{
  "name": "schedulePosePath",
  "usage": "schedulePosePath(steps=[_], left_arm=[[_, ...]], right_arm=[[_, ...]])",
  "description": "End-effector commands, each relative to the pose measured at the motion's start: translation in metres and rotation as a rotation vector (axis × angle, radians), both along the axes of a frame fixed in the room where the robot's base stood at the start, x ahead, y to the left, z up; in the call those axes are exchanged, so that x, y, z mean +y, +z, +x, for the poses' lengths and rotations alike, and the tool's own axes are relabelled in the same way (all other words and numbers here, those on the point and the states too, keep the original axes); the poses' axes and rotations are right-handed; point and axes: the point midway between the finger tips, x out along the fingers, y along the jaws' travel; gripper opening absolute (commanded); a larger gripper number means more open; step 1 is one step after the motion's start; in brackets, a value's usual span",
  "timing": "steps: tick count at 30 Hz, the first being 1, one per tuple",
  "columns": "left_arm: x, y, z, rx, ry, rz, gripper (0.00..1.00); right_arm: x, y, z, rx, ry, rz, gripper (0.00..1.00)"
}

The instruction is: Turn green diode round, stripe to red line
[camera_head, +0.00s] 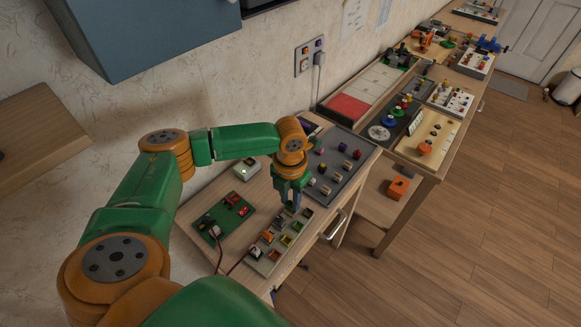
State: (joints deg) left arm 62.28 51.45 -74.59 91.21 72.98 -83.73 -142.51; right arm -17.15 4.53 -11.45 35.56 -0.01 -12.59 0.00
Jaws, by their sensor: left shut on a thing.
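My left gripper (291,208) points down over the far right end of a pale component tray (262,268) on the near bench. It is shut on a small part that its fingers mostly hide; I cannot tell the part's colour or any stripe. My right gripper is not in view.
Left of the tray lies a green circuit board (224,217) with red parts and wires running toward the tray. A small white box (247,169) with a green light stands behind it. A grey board (338,163) with several knobs lies beyond my gripper.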

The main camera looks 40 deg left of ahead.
Motion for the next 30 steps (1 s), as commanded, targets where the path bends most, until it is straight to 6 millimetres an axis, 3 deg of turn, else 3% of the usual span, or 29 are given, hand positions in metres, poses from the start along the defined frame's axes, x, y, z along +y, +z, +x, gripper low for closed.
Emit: schedulePosePath(steps=[30], left_arm=[[0.0000, 0.0016, 0.0010, 0.000, 0.001, 0.001, 0.00]], right_arm=[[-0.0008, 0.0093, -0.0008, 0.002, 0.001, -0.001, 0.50]])
